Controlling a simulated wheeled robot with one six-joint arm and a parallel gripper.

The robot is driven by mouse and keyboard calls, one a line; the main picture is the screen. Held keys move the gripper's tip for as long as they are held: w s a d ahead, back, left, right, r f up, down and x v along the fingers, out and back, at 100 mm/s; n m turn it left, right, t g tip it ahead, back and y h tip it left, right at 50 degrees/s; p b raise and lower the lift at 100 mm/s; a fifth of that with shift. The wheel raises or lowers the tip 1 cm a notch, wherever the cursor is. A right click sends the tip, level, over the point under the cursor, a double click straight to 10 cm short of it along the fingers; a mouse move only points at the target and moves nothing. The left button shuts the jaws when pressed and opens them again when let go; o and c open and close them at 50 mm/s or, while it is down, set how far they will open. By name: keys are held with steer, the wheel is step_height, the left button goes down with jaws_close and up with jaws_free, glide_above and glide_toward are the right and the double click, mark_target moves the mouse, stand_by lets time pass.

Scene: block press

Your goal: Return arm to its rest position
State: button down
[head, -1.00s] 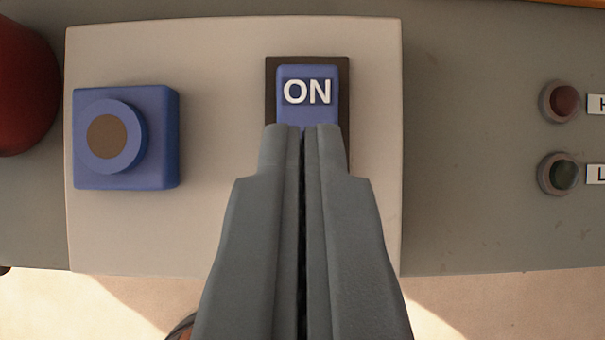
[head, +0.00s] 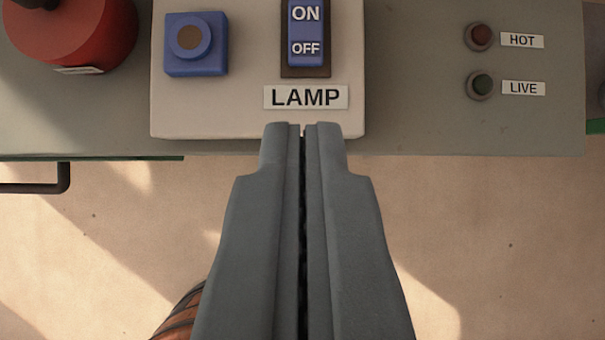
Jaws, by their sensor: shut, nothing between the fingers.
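My gripper (head: 303,128) is shut and empty, its two grey fingers side by side in the middle of the head view. Its tips overlap the lower edge of the beige panel (head: 250,95) in the picture, just below the LAMP label (head: 306,97). Above that label is a blue rocker switch (head: 305,30) marked ON and OFF, in a dark frame, clear of the fingers. Its top is cut off by the picture edge. Whether the fingertips touch anything cannot be told, but they appear apart from the switch.
A blue block with a round button (head: 192,43) sits left of the switch. A large red round part (head: 85,35) stands further left. HOT (head: 480,37) and LIVE (head: 481,85) lamps, both dark, are at right. A black handle (head: 40,180) juts out at left. Bare floor (head: 480,230) lies below.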

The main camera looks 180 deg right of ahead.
stand_by(0.3)
steer(key=s+a+r+t+h, duration=0.15)
steer(key=s+a+r, duration=0.25)
steer(key=s+a, duration=0.4)
steer(key=s+a+r+t, duration=0.35)
steer(key=s+a, duration=0.35)
steer(key=s, duration=0.3)
steer(key=s+a+t, duration=0.2)
steer(key=s+a, duration=0.2)
steer(key=s, duration=0.6)
steer(key=s+a+f+t+y, duration=0.1)
steer(key=s+a+t, duration=0.2)
steer(key=s, duration=0.7)
steer(key=shift+a, duration=0.65)
